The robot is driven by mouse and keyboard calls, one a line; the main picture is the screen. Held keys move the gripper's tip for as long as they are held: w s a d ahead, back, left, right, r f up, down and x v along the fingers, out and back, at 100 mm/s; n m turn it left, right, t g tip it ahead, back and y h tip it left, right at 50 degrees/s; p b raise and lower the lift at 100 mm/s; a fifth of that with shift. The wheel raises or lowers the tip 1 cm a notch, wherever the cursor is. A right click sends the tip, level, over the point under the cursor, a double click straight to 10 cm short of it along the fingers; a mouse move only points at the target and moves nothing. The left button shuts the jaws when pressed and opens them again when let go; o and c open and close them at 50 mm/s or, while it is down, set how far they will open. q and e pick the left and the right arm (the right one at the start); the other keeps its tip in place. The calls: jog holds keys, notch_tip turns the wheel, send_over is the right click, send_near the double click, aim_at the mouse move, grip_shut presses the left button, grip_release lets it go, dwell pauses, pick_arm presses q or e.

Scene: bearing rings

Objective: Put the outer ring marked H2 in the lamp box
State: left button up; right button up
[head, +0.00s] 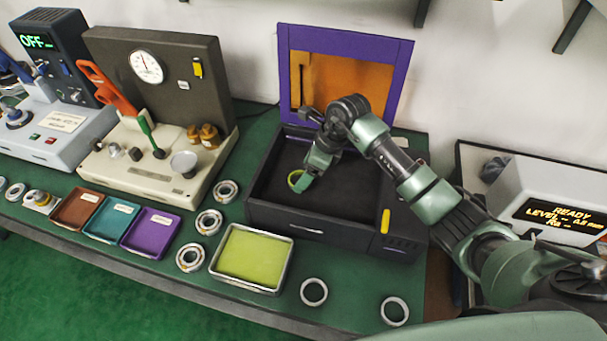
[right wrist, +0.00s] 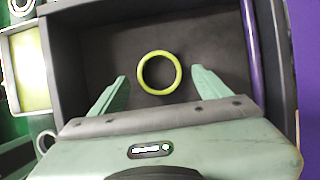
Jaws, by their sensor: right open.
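The lamp box (head: 318,225) is a dark open-topped box with a purple-edged lid (head: 402,75) standing open, orange inside. A yellow-green ring (head: 294,181) is inside it, left of the middle; it also shows in the right wrist view (right wrist: 144,84), flat against the dark floor. No H2 mark is readable on it. My right gripper (head: 305,180) reaches into the box from above. In the right wrist view my right gripper (right wrist: 160,78) is open, its fingers apart on either side of the ring, not touching it. My left gripper is out of view.
Plain rings (head: 313,291) and (head: 394,310) lie at the front edge. Several bearings (head: 189,257) lie beside a tray with a yellow-green pad (head: 217,272). Brown, teal and purple trays (head: 150,233) stand left. A gauge machine (head: 165,180) and a display unit (head: 550,190) flank the box.

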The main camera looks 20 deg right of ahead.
jog(key=b+v, duration=0.1)
jog(key=v, duration=0.9)
jog(key=shift+r+b, duration=0.15)
jog(key=shift+b, duration=0.25)
jog(key=shift+s, duration=0.2)
